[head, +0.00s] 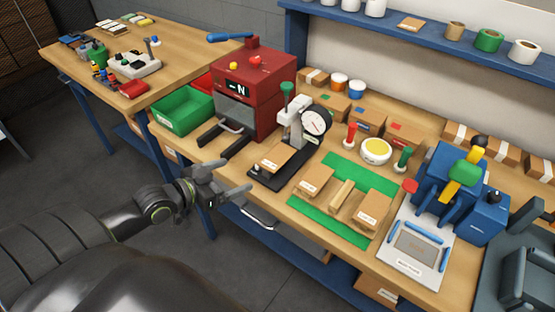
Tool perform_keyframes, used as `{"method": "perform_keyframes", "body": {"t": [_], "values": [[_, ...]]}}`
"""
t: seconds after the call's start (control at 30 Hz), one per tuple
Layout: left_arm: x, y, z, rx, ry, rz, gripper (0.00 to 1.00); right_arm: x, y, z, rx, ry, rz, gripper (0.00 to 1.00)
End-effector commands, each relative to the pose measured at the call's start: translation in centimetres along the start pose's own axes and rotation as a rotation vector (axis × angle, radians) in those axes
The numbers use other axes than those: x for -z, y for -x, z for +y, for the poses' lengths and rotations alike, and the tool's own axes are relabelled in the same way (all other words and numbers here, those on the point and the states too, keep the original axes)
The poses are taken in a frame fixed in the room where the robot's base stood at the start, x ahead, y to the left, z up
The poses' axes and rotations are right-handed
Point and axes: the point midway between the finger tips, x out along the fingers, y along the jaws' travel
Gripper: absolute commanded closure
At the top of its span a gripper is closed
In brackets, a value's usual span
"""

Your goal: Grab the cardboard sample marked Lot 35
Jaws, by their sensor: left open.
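Several brown cardboard samples with white labels lie on the workbench. One sample (276,157) rests on the black base of a dial gauge (314,122). Another sample (314,181) lies on the left part of a green mat (343,234), and a third (372,209) lies on its right part. The label print is too small to read, so I cannot tell which is Lot 35. My left gripper (238,179) is open and empty, off the bench's front edge, left of the gauge sample and apart from it. My right gripper is not in view.
A narrow tan bar (341,195) lies between the mat samples. A red machine (254,90) and green bin (183,110) stand left, a blue press (445,190) right. A white framed plate (417,249) lies at the front right. Small boxes line the back. A second table (185,45) stands far left.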

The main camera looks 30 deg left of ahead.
Motion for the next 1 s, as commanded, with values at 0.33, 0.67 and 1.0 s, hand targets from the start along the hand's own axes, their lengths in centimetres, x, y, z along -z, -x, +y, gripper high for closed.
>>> {"method": "perform_keyframes", "body": {"t": [0.33,0.67,1.0], "values": [[0.2,-6.0,0.1,-0.001,0.004,0.004,0.12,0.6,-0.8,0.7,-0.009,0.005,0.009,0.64],[0.3,-8.6,0.1,-0.001,0.002,0.001,0.12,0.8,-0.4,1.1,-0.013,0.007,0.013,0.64],[0.9,-12.9,0.3,-0.001,0.002,0.001,0.12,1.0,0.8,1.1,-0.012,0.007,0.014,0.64]]}}
